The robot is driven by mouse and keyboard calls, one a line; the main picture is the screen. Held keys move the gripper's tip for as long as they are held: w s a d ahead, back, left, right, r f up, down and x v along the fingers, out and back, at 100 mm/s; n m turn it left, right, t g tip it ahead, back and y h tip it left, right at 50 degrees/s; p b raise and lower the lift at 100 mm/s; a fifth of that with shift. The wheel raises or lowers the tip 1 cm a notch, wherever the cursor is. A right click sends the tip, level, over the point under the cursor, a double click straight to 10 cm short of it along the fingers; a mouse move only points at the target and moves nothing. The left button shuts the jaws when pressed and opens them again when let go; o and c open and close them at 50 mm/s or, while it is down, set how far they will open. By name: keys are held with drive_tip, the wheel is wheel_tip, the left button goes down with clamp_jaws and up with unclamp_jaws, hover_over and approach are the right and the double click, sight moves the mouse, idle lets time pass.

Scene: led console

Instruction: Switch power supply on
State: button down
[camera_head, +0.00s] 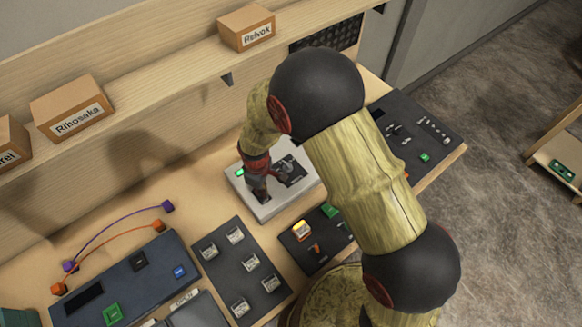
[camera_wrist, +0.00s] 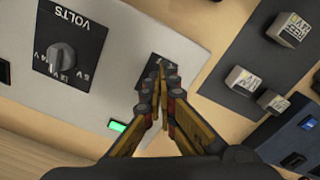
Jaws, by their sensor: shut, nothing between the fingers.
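The power supply (camera_head: 270,211) is a light grey box on the bench, under my gripper in the head view. In the wrist view its pale top (camera_wrist: 110,95) bears a dark VOLTS panel with a round grey knob (camera_wrist: 62,56). A small green indicator (camera_wrist: 117,126) is lit, and it also shows in the head view (camera_head: 240,172). A small dark plate (camera_wrist: 143,86) lies beneath my fingertips; the fingers hide much of it, and its switch position cannot be seen. My gripper (camera_wrist: 161,68) is shut and empty, over this plate; whether it touches is unclear.
A dark panel with several labelled blocks (camera_head: 224,262) lies beside the supply. A blue console (camera_head: 140,285) with purple and orange cables is at the lower left. Another dark console (camera_head: 420,130) is at the right. Boxes (camera_head: 247,27) stand on the shelf behind.

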wheel_tip(320, 180, up, 7)
drive_tip(key=p, duration=0.4)
drive_tip(key=shift+s+d, duration=0.25)
drive_tip(key=shift+s, duration=0.1)
idle(0.8)
drive_tip(key=s+d+r+m+t+b, duration=0.2)
drive_tip(key=s+d+r+m+b, duration=0.2)
drive_tip(key=d+b, duration=0.3)
drive_tip(key=s+d+r+m+t+b, duration=0.1)
drive_tip(key=s+d+r+m+b, duration=0.3)
drive_tip(key=s+d+b, duration=0.2)
drive_tip(key=s+d+r+m+t+b, duration=0.2)
drive_tip(key=s+d+r+m+b, duration=0.2)
drive_tip(key=d+b, duration=0.6)
drive_tip(key=shift+s+d+r+m+t, duration=0.35)
drive_tip(key=shift+s+d, duration=0.3)
drive_tip(key=shift+d, duration=0.45)
